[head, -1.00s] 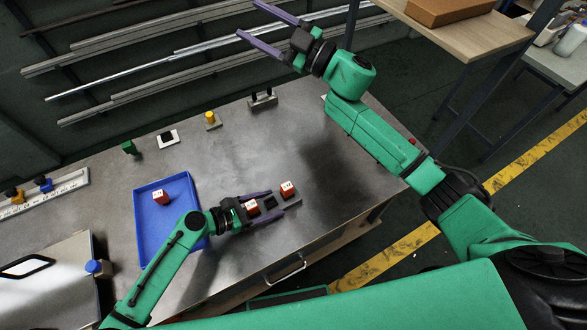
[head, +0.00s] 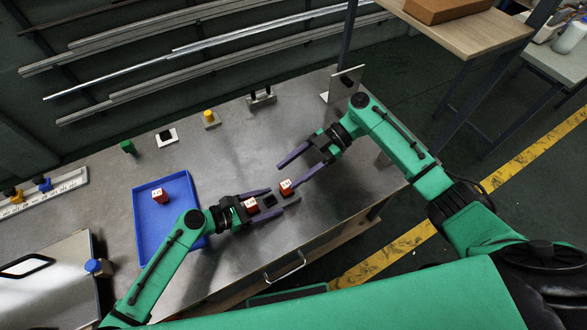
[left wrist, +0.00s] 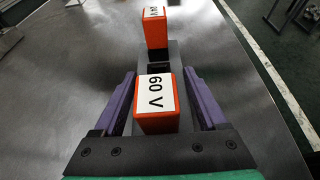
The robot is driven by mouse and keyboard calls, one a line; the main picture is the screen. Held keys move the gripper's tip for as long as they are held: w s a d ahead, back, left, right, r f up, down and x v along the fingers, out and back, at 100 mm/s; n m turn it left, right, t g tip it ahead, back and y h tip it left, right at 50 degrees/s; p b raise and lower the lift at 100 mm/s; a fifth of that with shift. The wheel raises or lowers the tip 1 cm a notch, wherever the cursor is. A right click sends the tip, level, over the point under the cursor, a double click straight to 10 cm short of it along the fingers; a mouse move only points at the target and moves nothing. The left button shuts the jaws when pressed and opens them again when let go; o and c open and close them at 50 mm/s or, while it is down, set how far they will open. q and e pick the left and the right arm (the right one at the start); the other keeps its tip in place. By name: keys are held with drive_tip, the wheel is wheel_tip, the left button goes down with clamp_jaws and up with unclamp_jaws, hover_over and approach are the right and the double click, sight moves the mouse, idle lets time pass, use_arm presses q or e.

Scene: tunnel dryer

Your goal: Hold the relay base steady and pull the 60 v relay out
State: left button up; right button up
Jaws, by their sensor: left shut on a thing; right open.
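The relay base (head: 291,199) is a dark grey block on the metal bench. The orange-red 60 V relay (left wrist: 155,103) sits upright in its near end, label readable in the left wrist view; in the head view it is the relay (head: 250,204) by my left gripper's palm. A second orange-red relay (head: 286,187) stands at the base's far end, with a dark empty socket between them. My left gripper (head: 273,202) is shut on the base, one finger along each side. My right gripper (head: 294,171) is open and empty, just beyond the far relay, pointing down-left.
A blue tray (head: 143,220) left of my left gripper holds another red relay (head: 160,196). Small fixtures, including a yellow-topped one (head: 209,117), line the bench's back. A upright plate (head: 347,84) stands at the back right. The bench around the base is clear.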

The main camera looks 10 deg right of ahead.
sight(254, 201)
drive_tip(key=shift+s+a, duration=0.25)
drive_tip(key=shift+a, duration=0.1)
drive_tip(key=x, duration=1.1)
drive_tip(key=shift+a+f, duration=0.1)
clamp_jaws()
